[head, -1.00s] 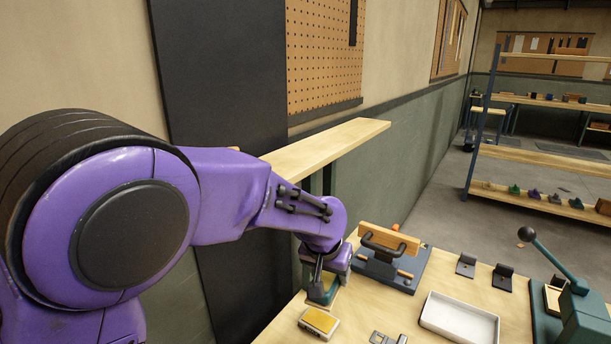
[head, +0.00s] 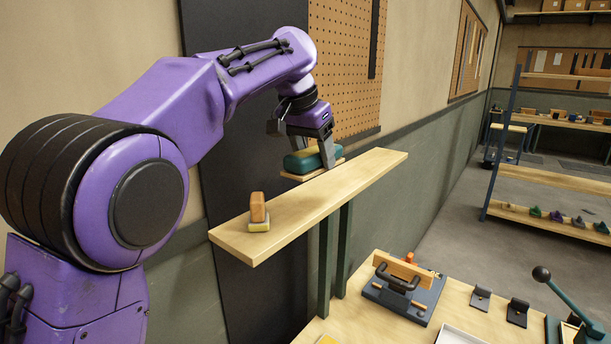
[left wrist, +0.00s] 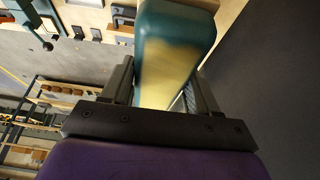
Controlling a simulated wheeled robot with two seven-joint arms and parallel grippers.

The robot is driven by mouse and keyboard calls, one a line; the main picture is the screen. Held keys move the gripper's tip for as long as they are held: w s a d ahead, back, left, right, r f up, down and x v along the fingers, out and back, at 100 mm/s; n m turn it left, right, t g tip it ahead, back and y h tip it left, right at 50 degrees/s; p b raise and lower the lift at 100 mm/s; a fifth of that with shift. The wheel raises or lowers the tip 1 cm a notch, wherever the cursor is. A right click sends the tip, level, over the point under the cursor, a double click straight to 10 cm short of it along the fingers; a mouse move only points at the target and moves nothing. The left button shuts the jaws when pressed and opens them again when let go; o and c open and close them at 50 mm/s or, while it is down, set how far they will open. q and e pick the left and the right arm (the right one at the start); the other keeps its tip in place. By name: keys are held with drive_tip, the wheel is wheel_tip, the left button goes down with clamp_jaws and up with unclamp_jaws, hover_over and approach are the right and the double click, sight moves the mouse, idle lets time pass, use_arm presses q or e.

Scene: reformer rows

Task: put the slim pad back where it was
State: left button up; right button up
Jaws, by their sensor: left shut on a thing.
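My left gripper (head: 312,158) is shut on a teal pad (head: 298,163) near the wall, at the height of the shelf (head: 350,185). The pad also shows between the fingers in the left wrist view (left wrist: 172,45), with a pale yellowish patch on its face. A thin light-wood plate (head: 312,173) shows directly under the pad; I cannot tell whether it is part of the pad or separate. I cannot tell whether the plate touches the shelf. My right gripper is in neither view.
A brown block on a yellow-and-grey pad (head: 259,213) stands near the shelf's left end. The shelf's right part is bare. The bench (head: 375,325) below holds a dark fixture with a wooden bar (head: 404,285), small black brackets (head: 481,297) and a green lever press (head: 565,300).

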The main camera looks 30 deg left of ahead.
use_arm(q)
hover_over(310, 197)
drive_tip(key=s, duration=0.2)
wheel_tip(310, 197, down, 6)
drive_tip(key=shift+w+d+r, duration=0.1)
drive_tip(key=shift+w+r, duration=0.05)
drive_tip(key=shift+w+a+f+p, duration=0.1)
drive_tip(key=shift+f+p, duration=0.05)
drive_tip(key=shift+f, duration=0.8)
drive_tip(key=shift+a+f+p, duration=0.1)
drive_tip(key=shift+f+p, duration=0.05)
drive_tip(key=shift+f, duration=0.8)
drive_tip(key=o, duration=1.1)
drive_tip(key=shift+f, duration=0.1)
drive_tip(key=v, duration=1.2)
